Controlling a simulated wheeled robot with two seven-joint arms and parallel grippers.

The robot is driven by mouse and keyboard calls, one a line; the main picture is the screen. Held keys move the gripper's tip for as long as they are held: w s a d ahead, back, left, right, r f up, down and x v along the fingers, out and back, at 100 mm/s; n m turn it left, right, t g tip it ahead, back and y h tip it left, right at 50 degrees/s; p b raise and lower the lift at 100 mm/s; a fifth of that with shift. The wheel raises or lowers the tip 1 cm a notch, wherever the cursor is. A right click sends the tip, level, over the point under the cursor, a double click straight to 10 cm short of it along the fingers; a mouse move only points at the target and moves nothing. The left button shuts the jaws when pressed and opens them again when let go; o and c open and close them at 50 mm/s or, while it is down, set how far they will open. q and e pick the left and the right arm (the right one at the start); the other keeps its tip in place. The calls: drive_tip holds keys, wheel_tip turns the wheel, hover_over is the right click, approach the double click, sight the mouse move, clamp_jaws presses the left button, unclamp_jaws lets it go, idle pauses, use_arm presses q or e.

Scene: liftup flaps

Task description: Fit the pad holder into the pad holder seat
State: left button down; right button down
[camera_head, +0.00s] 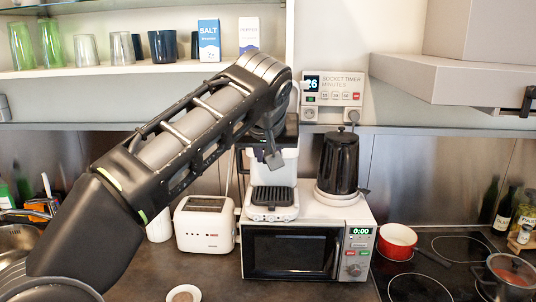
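The coffee machine (287,168), black and white, stands on top of the microwave (318,250), with a dark drip tray (272,197) at its lower front. Its upper part, where a pad holder seat could be, is largely hidden behind my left arm. My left arm crosses from the lower left, and my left gripper (273,157) points down in front of the machine's upper front. I cannot tell whether its fingers are open or shut, or whether they hold anything. I cannot make out the pad holder. My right gripper is not in view.
A black kettle (339,162) stands close to the right of the coffee machine. A white toaster (205,224) is left of the microwave. A shelf (130,68) with glasses is above. A red pan (397,241) sits on the hob. A small bowl (184,294) is at the front.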

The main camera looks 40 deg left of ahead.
use_arm(q)
drive_tip(key=shift+w+a+f, duration=0.2)
drive_tip(key=shift+w+a, duration=0.5)
drive_tip(key=shift+w, duration=0.3)
drive_tip(key=shift+w+a+f, duration=0.2)
drive_tip(key=shift+w+a, duration=0.55)
drive_tip(key=shift+w, duration=0.25)
drive_tip(key=shift+w+a+f, duration=0.2)
drive_tip(key=shift+w+a, duration=0.5)
drive_tip(key=shift+w, duration=0.3)
drive_tip(key=shift+w+a, duration=0.85)
drive_tip(key=shift+w, duration=0.35)
drive_tip(key=shift+w+a, duration=0.8)
drive_tip(key=shift+w, duration=0.35)
drive_tip(key=shift+w+a, duration=0.85)
drive_tip(key=shift+w, duration=0.35)
drive_tip(key=shift+f+b, duration=0.6)
drive_tip(key=shift+f, duration=0.1)
drive_tip(key=c, duration=1.2)
unclamp_jaws()
